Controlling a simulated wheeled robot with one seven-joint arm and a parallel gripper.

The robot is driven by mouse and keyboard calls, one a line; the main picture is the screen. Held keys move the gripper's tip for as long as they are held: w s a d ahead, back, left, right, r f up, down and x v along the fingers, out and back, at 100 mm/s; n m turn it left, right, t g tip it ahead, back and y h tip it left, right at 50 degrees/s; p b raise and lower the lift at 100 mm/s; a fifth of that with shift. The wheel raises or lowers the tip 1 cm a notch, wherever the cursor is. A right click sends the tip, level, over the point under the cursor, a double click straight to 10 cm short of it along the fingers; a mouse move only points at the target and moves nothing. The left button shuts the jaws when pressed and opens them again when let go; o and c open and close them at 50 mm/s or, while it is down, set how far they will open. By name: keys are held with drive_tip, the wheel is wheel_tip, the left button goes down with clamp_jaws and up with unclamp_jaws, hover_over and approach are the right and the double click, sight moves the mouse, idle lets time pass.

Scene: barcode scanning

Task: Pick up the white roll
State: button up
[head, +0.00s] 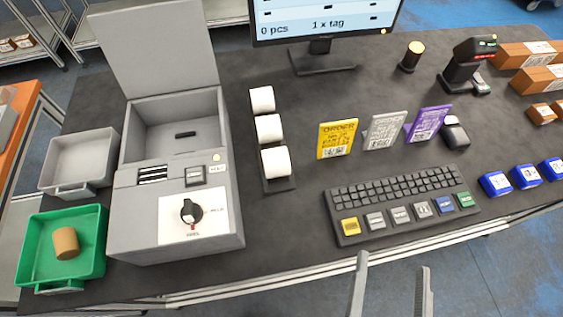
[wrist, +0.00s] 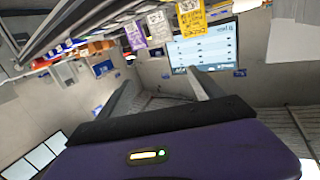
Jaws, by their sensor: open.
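Three white rolls stand in a row from back to front on a dark holder (head: 280,186), right of the grey printer. They are the back roll (head: 262,99), the middle roll (head: 268,127) and the front roll (head: 275,162). My gripper (head: 392,262) is open and empty in front of the table's front edge, below the keyboard and to the right of the rolls. In the wrist view the two fingers of my gripper (wrist: 166,90) are spread with nothing between them. No white roll can be made out clearly in the wrist view.
A grey printer (head: 228,225) with its lid up stands left of the rolls. A green tray (head: 93,230) holds a brown roll (head: 65,243). A keyboard (head: 402,200), order cards (head: 337,138), a monitor (head: 325,20) and blue boxes (head: 525,176) stand to the right.

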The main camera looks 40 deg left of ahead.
drive_tip(key=w+a+n+g+y+b, duration=0.1)
drive_tip(key=w+a+n+g+y, duration=0.1)
drive_tip(key=a, duration=0.6)
drive_tip(key=w+a+n+g+y+b, duration=0.1)
drive_tip(key=w+a+y, duration=0.15)
drive_tip(key=a, duration=0.45)
drive_tip(key=n+g, duration=0.3)
drive_tip(key=g, duration=0.1)
approach(277, 161)
drive_tip(key=w+a, duration=0.1)
drive_tip(key=a, duration=0.1)
drive_tip(key=shift+h, duration=0.35)
drive_tip(key=x, duration=0.7)
drive_tip(key=shift+d+f, duration=0.1)
drive_tip(key=shift+c, duration=0.5)
drive_tip(key=c, duration=1.5)
drive_tip(key=shift+o, duration=0.2)
